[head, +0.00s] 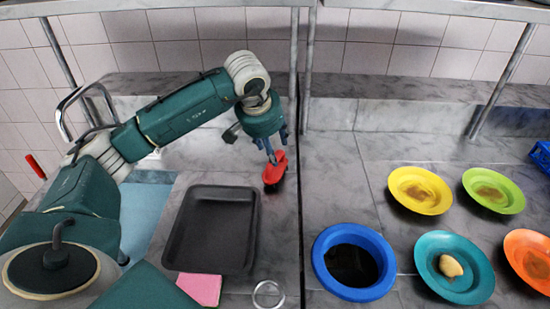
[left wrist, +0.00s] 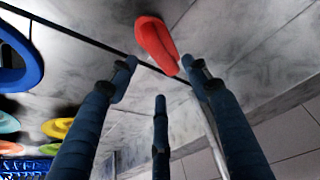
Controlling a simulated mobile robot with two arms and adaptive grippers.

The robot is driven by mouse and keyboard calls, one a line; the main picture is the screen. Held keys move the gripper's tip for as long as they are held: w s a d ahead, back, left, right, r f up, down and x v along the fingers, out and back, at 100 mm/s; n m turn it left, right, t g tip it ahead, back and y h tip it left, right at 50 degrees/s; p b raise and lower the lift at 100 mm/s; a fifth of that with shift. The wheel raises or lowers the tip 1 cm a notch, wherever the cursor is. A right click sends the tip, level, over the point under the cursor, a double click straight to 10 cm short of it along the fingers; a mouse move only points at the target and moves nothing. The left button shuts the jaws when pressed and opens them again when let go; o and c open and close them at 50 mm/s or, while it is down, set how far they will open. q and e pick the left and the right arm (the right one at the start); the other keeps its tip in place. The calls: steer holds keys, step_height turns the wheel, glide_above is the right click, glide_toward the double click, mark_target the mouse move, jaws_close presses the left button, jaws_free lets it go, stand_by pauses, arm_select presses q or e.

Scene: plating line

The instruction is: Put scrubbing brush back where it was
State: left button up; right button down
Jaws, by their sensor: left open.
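The scrubbing brush (head: 275,172) is red with a dark underside and sits on the grey counter, behind and right of the black tray. It also shows in the left wrist view as a red shape (left wrist: 156,42) just beyond the fingertips. My left gripper (head: 270,154) points down at the brush in the head view, with its fingers at the brush's top end. In the left wrist view the fingers (left wrist: 158,78) are spread, with nothing held between them. I cannot tell whether a fingertip touches the brush. My right gripper is in neither view.
A black tray (head: 180,252), a light blue mat (head: 148,205), a pink sponge (head: 200,289) and a clear ring-shaped item (head: 268,285) lie nearby. A blue-rimmed bin (head: 384,247) and several coloured plates stand right. A metal post (head: 309,70) rises behind the brush.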

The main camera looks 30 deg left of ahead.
arm_select(q)
steer(key=v, duration=0.5)
steer(key=shift+s+r+b, duration=0.1)
steer(key=shift+r+b, duration=0.2)
steer(key=shift+r, duration=0.05)
